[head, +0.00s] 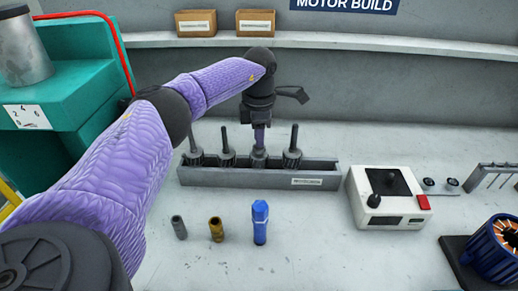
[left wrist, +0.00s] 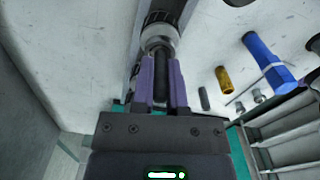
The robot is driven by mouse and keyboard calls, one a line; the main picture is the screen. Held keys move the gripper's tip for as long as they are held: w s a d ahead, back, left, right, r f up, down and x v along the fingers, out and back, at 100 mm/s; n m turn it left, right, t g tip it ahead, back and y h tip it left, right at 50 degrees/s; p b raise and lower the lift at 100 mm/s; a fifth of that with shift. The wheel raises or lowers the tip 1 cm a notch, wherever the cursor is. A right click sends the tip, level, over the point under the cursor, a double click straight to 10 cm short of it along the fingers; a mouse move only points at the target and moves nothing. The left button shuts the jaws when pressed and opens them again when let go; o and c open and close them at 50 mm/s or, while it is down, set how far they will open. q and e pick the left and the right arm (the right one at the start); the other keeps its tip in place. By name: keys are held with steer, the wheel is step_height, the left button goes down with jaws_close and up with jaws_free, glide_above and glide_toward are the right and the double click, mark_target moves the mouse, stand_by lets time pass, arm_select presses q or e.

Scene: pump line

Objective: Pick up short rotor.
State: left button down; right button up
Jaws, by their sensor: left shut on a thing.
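Several rotors with upright dark shafts stand in a grey rack (head: 200,176) on the bench. They include the leftmost rotor (head: 195,152), the second rotor (head: 228,155) and the rightmost rotor (head: 292,152). My left gripper (head: 260,140) points straight down over the third rotor (head: 259,158) and is shut on its shaft. In the left wrist view, the purple fingers (left wrist: 164,88) flank the dark shaft above this rotor's grey body (left wrist: 159,38). The rotor appears seated in the rack. The fingers hide its shaft length, so I cannot tell whether it is the short one. My right gripper is not in view.
A grey sleeve (head: 179,227), a brass sleeve (head: 216,229) and a blue tool (head: 260,222) stand before the rack. A white control box (head: 388,198) stands at its right, with a blue stator (head: 494,250) beyond. Open bench lies in front.

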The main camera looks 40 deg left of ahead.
arm_select(q)
steer(key=shift+r, duration=0.15)
step_height(320, 180, up, 9)
steer(key=p, duration=0.3)
steer(key=shift+r, duration=0.45)
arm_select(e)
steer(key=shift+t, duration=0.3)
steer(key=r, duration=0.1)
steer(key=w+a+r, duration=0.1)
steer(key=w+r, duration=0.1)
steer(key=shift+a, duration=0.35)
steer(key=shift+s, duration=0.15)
